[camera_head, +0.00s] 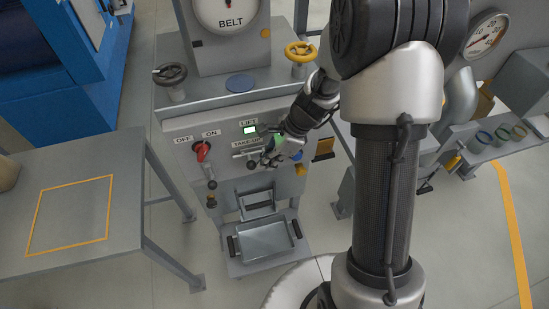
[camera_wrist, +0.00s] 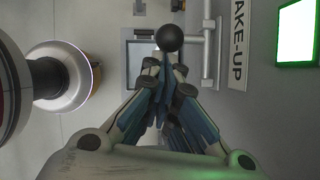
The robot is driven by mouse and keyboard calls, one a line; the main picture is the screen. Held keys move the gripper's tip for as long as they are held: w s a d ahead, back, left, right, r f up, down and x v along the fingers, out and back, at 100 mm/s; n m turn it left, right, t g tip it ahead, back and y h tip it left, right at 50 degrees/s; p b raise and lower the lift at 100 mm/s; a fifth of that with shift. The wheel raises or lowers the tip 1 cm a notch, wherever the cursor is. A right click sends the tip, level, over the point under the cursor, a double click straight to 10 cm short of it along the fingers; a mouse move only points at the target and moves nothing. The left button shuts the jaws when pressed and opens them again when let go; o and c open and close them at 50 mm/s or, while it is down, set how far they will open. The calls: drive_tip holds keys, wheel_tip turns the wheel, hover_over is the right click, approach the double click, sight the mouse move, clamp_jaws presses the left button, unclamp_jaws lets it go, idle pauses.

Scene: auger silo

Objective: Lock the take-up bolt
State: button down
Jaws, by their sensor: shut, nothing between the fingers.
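The take-up bolt (camera_head: 245,153) is a grey rod on the front panel, just under the TAKE-UP label (camera_head: 243,144). In the wrist view the grey bolt rod (camera_wrist: 207,55) runs beside the label, and an arm from it carries a black ball knob (camera_wrist: 170,38). My gripper (camera_head: 270,158) is at the panel, right beside the bolt. In the wrist view my gripper (camera_wrist: 165,72) is shut and empty, its fingertips just short of the ball knob or by it; contact cannot be told. The wrist and fingers partly hide the panel right of the bolt.
A lit green LIFT display (camera_head: 250,129) is above the label. A red OFF/ON switch (camera_head: 202,149) is left. A tray (camera_head: 266,242) stands below the panel. A grey table (camera_head: 125,222) is at left. A large dark round knob (camera_wrist: 45,78) protrudes close in the wrist view.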

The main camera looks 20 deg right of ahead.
drive_tip(key=p+v, duration=0.8)
drive_tip(key=v, duration=0.2)
drive_tip(key=shift+p, duration=0.3)
idle(0.4)
